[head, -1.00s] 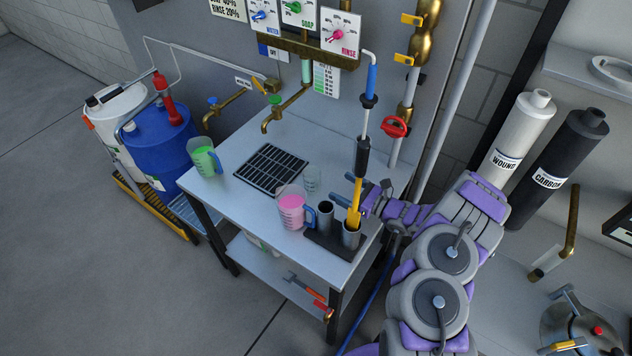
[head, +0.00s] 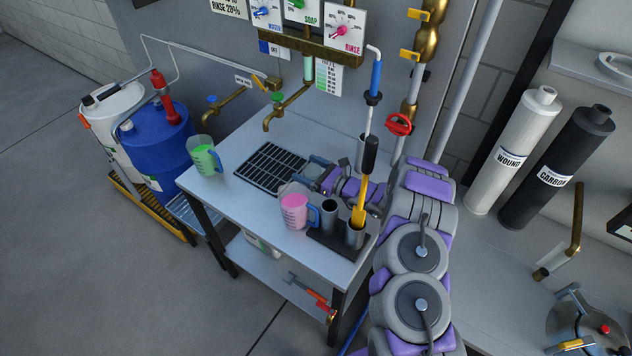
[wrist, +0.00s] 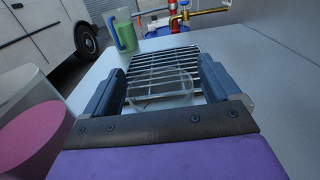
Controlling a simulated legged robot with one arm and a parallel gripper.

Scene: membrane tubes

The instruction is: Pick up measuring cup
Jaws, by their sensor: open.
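My gripper (head: 311,170) is open, low over the table behind the pink cup. In the wrist view my two blue-grey fingers (wrist: 162,68) stand on either side of a clear, empty-looking cup (wrist: 164,92); I see no grip on it. In the head view my gripper mostly hides that clear cup. A measuring cup with pink liquid and a blue handle (head: 295,208) stands just in front of my gripper; it also shows at the left edge of the wrist view (wrist: 32,135). A measuring cup with green liquid (head: 205,158) stands at the table's far left corner.
A black drain grate (head: 270,166) lies beyond my fingertips. A dark holder with metal tubes (head: 330,241) and a yellow-handled tool (head: 361,200) stands close to my wrist. Brass taps (head: 280,112) overhang the table's back. The table's front left (head: 245,205) is clear.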

